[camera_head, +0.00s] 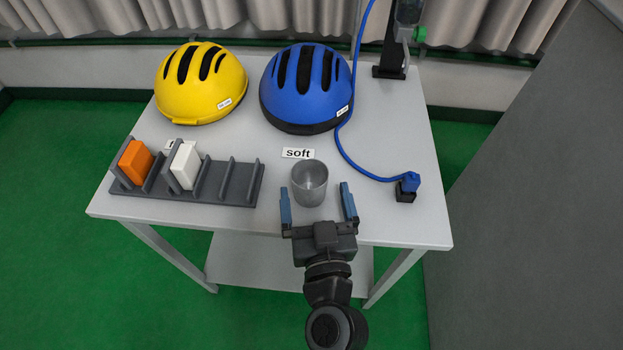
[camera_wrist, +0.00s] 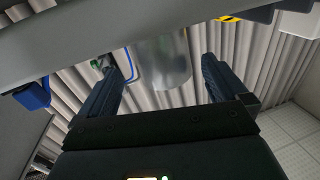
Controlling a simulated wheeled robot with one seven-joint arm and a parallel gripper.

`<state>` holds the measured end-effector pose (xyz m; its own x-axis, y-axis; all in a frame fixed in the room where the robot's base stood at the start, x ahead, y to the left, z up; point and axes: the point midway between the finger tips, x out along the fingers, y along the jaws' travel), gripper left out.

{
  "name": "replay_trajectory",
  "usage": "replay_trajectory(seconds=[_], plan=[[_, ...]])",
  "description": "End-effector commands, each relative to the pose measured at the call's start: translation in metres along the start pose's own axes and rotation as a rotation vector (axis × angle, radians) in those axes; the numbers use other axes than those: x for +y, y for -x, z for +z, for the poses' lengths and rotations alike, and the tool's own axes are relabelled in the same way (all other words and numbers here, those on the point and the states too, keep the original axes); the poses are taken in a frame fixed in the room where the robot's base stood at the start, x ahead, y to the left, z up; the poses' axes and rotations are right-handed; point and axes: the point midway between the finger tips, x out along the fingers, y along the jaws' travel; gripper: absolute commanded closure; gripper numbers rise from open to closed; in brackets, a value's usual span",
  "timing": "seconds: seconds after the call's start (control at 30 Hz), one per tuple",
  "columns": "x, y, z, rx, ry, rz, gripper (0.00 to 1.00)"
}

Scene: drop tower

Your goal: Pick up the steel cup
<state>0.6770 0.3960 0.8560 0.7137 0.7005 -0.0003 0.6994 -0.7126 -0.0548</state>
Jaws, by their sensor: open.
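The steel cup (camera_head: 309,186) stands upright on the table near its front edge, just in front of a white label reading "soft" (camera_head: 297,153). My gripper (camera_head: 319,202) is open, with one blue finger to the left of the cup and one to the right. The fingertips reach alongside the lower part of the cup, with a gap visible on both sides. In the wrist view the cup (camera_wrist: 163,62) shows as a grey cylinder between the two fingers of my gripper (camera_wrist: 168,75). Its far side is hidden.
A blue helmet (camera_head: 308,85) and a yellow helmet (camera_head: 200,82) sit behind. A dark rack (camera_head: 217,185) with an orange block (camera_head: 136,162) and a white block (camera_head: 185,165) stands left. A blue cable (camera_head: 352,160) runs to a connector (camera_head: 409,184) at right.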

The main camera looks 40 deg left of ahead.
Motion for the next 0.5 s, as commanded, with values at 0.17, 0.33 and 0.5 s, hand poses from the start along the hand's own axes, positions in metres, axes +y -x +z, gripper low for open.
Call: replay_trajectory(seconds=[0.17,0.33,0.5], plan=[[-0.005,-0.025,-0.004,0.001,0.003,-0.001,0.0],[-0.005,-0.041,-0.001,0.001,0.001,0.0,0.0],[-0.005,-0.045,0.0,0.0,0.001,0.001,0.0]])
